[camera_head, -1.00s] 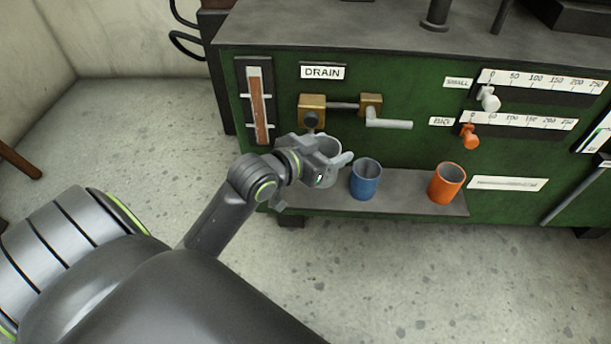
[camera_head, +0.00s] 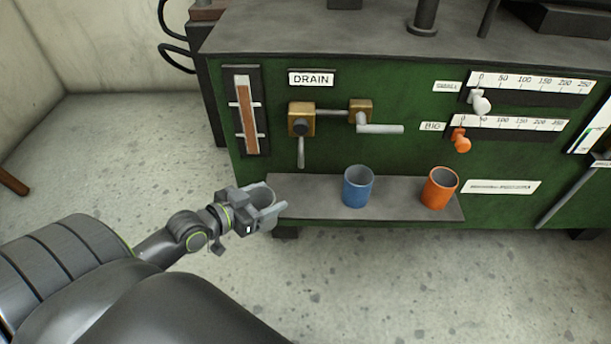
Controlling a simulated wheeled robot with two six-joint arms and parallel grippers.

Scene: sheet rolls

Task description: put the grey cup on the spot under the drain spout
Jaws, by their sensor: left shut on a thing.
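My left gripper (camera_head: 264,214) is shut on the grey cup (camera_head: 262,196). It holds the cup upright or nearly so, by the left front corner of the grey shelf (camera_head: 400,197); its fingers hide part of the cup. The drain spout (camera_head: 301,152) is a thin grey pipe hanging from a brass block under the DRAIN sign (camera_head: 311,79). The shelf below the spout is bare there, and the cup is to the left of and nearer than that part. My right gripper is not in view.
A blue cup (camera_head: 358,188) and an orange cup (camera_head: 439,189) stand on the shelf, right of the spout. A grey lever handle (camera_head: 380,129) sticks out above the blue cup. White and orange knobs (camera_head: 461,141) are on the green machine front.

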